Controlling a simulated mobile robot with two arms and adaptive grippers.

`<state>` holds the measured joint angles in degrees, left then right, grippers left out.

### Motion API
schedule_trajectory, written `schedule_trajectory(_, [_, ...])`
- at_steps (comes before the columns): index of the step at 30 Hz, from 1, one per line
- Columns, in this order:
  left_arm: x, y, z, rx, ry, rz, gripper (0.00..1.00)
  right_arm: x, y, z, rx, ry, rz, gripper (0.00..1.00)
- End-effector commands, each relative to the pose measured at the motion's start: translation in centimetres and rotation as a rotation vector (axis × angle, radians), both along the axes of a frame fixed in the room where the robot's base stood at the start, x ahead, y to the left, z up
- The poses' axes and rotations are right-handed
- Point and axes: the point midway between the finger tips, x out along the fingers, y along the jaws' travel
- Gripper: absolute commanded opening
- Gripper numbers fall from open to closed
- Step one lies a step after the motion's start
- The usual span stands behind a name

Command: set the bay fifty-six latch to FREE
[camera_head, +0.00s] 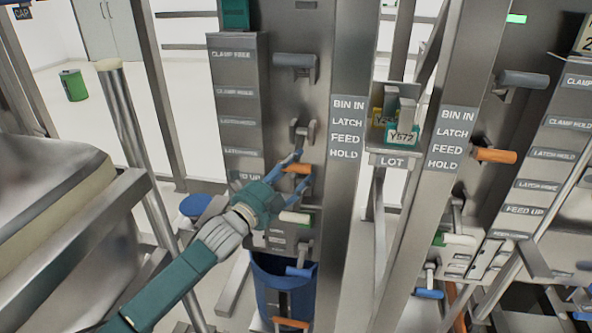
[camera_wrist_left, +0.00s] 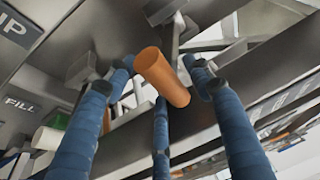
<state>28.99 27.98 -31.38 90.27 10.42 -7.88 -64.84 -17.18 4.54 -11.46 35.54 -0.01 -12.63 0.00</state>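My left gripper (camera_head: 297,168), with blue fingers, is at the left bay panel (camera_head: 262,20), around an orange handle (camera_head: 297,169). In the left wrist view the orange handle (camera_wrist_left: 162,76) points toward the camera between the spread fingers (camera_wrist_left: 160,85), with a gap on its right side; the gripper looks open. A grey lever (camera_head: 303,131) sits just above the orange handle, and another grey lever (camera_head: 295,61) higher up. The label plate (camera_head: 236,95) lists clamp, latch and feed positions; some are too blurred to read. No fifty-six number is legible. My right gripper is not in view.
A white-ended handle (camera_head: 295,217) sits just below the gripper. A blue bin (camera_head: 273,283) stands under the panel. A similar bay on the right has its own orange handle (camera_head: 495,155). A LOT holder (camera_head: 394,160) with a Y572 tag (camera_head: 402,135) is between posts.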

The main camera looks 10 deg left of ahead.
Motion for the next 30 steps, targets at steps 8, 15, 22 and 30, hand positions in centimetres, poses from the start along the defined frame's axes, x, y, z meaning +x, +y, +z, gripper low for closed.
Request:
schedule_trajectory(8, [-1.8, 0.8, -0.1, 0.002, -0.002, -0.001, 0.52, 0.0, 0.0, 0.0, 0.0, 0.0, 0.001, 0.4])
schedule_trajectory(15, [-6.5, 3.0, -0.8, 0.003, 0.002, 0.0, 0.52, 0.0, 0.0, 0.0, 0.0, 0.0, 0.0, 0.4])
schedule_trajectory(22, [-9.9, 4.4, -1.0, 0.001, 0.001, -0.001, 0.52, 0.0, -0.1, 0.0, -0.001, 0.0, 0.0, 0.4])
schedule_trajectory(30, [-10.9, 4.9, -1.0, 0.0, -0.001, -0.001, 0.52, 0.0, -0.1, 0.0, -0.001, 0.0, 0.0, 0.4])
